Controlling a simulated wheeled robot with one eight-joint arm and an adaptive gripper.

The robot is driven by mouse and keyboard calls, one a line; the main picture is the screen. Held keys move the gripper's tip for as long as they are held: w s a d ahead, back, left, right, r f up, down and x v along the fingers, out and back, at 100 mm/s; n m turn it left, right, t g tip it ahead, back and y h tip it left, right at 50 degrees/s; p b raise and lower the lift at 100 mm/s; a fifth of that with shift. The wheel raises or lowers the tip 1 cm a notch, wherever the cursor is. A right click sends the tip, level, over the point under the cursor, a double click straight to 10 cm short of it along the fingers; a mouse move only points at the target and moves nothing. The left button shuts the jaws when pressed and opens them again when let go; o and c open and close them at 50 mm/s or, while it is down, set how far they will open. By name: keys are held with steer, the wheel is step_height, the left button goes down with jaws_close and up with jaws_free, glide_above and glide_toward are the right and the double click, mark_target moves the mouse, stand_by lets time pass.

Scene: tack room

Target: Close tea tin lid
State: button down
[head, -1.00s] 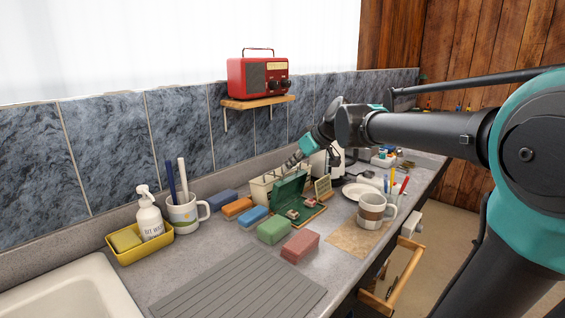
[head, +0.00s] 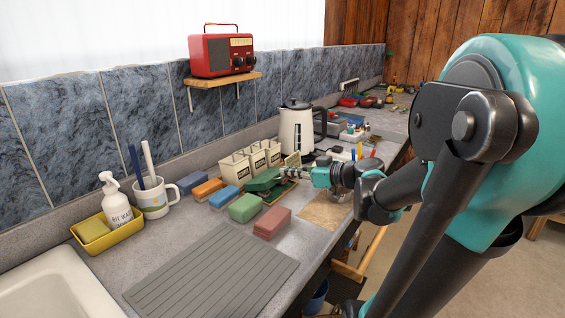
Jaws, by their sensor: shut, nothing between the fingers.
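The dark green hinged box (head: 263,181), which I take to be the tea tin, stands on the counter near the middle of the head view. Its green lid is now low and slanted over the tray part, not standing up. I cannot tell whether it is fully shut. My gripper (head: 286,177) is shut and empty, at the right side of the lid. Whether the fingertips touch the lid is not clear. The gripper and wrist hide part of the tin's right side.
Cream canisters (head: 236,168) and a white kettle (head: 297,128) stand behind the tin. A green block (head: 245,208), a pink block (head: 272,222) and an orange block (head: 207,188) lie in front and left. A shelf with a red radio (head: 222,54) hangs above. A drawer (head: 352,268) stands open below.

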steer(key=shift+s+d+f, duration=0.2)
steer(key=shift+d+f, duration=0.1)
steer(key=shift+f, duration=0.4)
steer(key=shift+s+d+f, duration=0.2)
steer(key=shift+d+f, duration=0.05)
steer(key=shift+f, duration=0.4)
